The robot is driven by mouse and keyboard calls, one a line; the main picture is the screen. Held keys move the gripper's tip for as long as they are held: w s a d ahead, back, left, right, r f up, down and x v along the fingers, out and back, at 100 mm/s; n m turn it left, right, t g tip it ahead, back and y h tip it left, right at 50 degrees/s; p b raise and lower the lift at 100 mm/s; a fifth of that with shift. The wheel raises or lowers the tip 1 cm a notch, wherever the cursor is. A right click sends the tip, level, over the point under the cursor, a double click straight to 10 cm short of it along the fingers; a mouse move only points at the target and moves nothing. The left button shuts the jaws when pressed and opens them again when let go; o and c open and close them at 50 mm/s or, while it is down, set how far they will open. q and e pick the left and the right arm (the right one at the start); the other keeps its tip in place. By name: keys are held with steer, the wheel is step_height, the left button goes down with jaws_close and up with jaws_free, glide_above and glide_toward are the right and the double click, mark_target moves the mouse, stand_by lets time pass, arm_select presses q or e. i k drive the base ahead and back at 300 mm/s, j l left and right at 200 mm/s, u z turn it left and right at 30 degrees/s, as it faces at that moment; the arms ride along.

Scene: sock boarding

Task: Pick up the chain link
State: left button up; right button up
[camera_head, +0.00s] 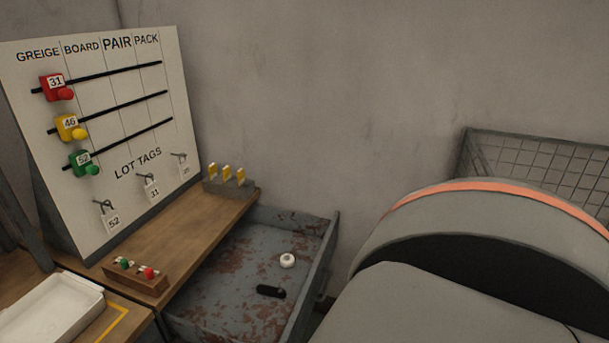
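A small black elongated piece (270,291) lies flat in the open grey, rust-stained metal drawer (215,290). It may be the chain link, but it is too small and dark to be sure. A small white ring-like piece (287,260) lies just behind it in the same drawer, apart from it. Neither of my grippers is in view.
A white tray (50,310) sits front left below a tag board (120,130). A wire basket (535,165) stands back right.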

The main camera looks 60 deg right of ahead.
mark_target(270, 291)
steer(key=k+j+z, duration=0.1)
steer(key=z, duration=1.5)
steer(key=k+j, duration=0.05)
